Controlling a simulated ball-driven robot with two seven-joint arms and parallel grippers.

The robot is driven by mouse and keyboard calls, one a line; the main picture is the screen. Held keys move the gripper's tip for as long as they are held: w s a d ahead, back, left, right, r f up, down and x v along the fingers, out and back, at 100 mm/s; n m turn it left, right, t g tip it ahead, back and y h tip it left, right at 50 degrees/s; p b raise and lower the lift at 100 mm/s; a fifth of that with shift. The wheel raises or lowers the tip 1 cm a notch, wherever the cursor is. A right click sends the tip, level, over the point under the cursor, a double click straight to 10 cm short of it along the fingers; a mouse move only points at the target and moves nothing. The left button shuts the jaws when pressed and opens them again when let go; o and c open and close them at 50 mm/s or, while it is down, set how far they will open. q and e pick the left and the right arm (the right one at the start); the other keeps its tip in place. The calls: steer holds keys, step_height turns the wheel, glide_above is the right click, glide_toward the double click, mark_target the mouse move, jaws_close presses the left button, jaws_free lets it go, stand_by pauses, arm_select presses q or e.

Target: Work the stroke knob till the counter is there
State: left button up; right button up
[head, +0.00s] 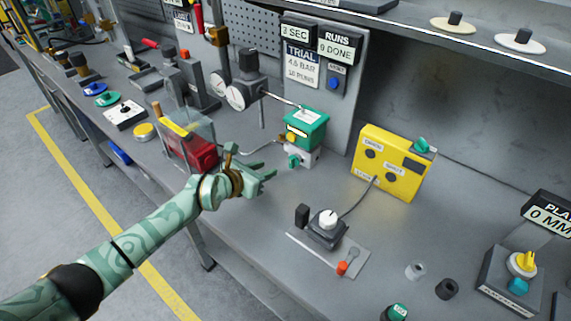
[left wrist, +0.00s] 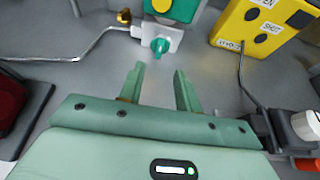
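The valve actuator (head: 305,128) has a teal top on a white valve body with a small teal knob (head: 294,160). That knob also shows in the left wrist view (left wrist: 161,46), ahead of the fingertips. I cannot read a stroke label on any knob. The counter (head: 337,47) reads RUNS and a digit, 0 or 9, then DONE. A black block with a white-topped knob (head: 327,217) stands front right of the valve. My left gripper (head: 270,174) is open and empty, a little in front of the valve, touching nothing. My right gripper is out of view.
A yellow box (head: 393,164) with a cable stands right of the valve. A red unit with a clear shield (head: 194,143) is left of my gripper. A TRIAL sign (head: 302,66) and a blue button (head: 334,83) are on the panel.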

mark_target(290, 160)
arm_select(q)
steer(key=b+x, duration=0.3)
steer(key=x, duration=0.2)
steer(key=b+x, duration=0.3)
steer(key=x, duration=0.2)
steer(key=shift+s+f, duration=0.15)
steer(key=shift+f, duration=0.05)
steer(key=shift+w+d+b, duration=0.3)
steer(key=shift+w+b, duration=0.1)
steer(key=shift+b, duration=0.1)
steer(key=shift+r, duration=0.1)
jaws_close()
